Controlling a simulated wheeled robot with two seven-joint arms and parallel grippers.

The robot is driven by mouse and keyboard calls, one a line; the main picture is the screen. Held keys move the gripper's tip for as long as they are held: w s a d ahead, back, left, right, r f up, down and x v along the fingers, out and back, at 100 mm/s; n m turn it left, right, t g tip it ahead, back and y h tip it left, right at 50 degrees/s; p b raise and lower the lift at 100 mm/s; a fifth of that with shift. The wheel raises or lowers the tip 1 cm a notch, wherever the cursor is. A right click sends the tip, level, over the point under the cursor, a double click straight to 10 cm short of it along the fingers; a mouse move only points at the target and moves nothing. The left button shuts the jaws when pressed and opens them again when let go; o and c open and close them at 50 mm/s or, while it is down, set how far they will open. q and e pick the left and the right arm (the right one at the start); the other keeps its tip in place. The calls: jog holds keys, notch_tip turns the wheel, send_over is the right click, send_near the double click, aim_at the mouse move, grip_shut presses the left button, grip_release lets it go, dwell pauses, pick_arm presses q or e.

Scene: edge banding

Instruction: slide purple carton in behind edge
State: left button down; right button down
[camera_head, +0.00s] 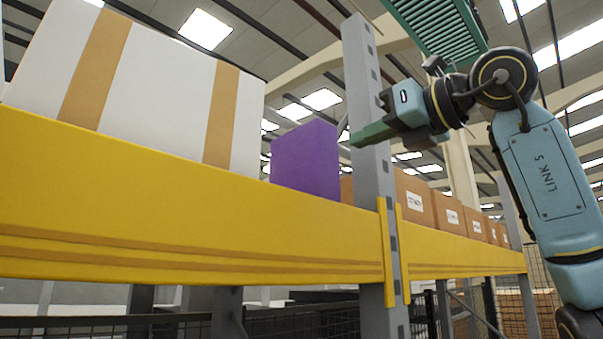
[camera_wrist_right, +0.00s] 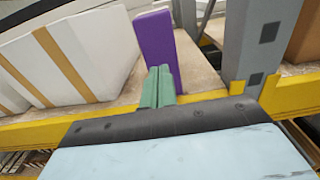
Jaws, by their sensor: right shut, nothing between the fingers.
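The purple carton (camera_head: 306,160) stands upright on the shelf behind the yellow beam (camera_head: 190,208), between a large white box and the grey upright. In the right wrist view the purple carton (camera_wrist_right: 156,40) stands at the shelf's front, close to the yellow edge (camera_wrist_right: 105,117). My right gripper (camera_head: 355,138) comes in from the right at the grey upright, its green fingers pointing left toward the carton. In the wrist view its shut, empty fingers (camera_wrist_right: 158,86) point at the carton's lower face. Whether they touch it I cannot tell. My left gripper is not in view.
The white box (camera_head: 150,100) with tan tape stands left of the carton. The grey upright (camera_head: 365,90) is close on the right. Several brown boxes (camera_head: 412,198) line the shelf beyond it. The wrist view shows bare shelf (camera_wrist_right: 195,65) between carton and upright.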

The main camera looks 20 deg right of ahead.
aim_at(333, 181)
dwell(0.5)
